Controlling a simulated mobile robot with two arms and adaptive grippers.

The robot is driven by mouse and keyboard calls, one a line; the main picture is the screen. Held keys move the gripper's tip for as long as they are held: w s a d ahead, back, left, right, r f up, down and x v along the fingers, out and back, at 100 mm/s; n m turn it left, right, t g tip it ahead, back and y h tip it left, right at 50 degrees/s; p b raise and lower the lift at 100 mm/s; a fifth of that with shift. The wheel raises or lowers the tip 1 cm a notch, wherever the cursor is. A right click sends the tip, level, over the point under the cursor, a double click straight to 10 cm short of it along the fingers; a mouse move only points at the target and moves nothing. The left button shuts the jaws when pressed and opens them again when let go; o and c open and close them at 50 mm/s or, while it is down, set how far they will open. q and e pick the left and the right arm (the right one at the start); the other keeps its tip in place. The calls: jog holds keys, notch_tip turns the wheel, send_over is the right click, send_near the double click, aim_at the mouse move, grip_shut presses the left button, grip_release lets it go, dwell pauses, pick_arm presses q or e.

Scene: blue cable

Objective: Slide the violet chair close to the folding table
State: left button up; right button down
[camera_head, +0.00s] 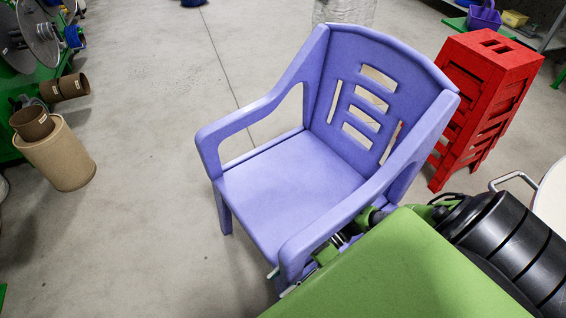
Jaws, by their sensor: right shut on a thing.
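The violet chair (285,190) stands upright on the floor in the middle of the head view, its slotted backrest toward the upper right and its seat facing the lower left. My right gripper (290,278) is at the chair's near armrest, at the bottom of the view, and is shut on it. The armrest and my green arm hide part of the fingers. A pale rounded top (553,198) is cut off by the right edge; I cannot tell whether it is the folding table. My left gripper is not in view.
A stack of red step stools (490,75) stands close behind the chair on the right. A brown cardboard drum (58,155) and green racks with spools line the left. A clear plastic-like container (345,10) stands behind the backrest. The grey floor left of the chair is clear.

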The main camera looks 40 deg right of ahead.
jog(key=shift+s+a, duration=0.1)
jog(key=shift+s, duration=0.05)
jog(key=c, duration=1.4)
grip_release()
jog(key=shift+o, duration=0.2)
jog(key=v, duration=0.8)
jog(key=shift+o, duration=0.5)
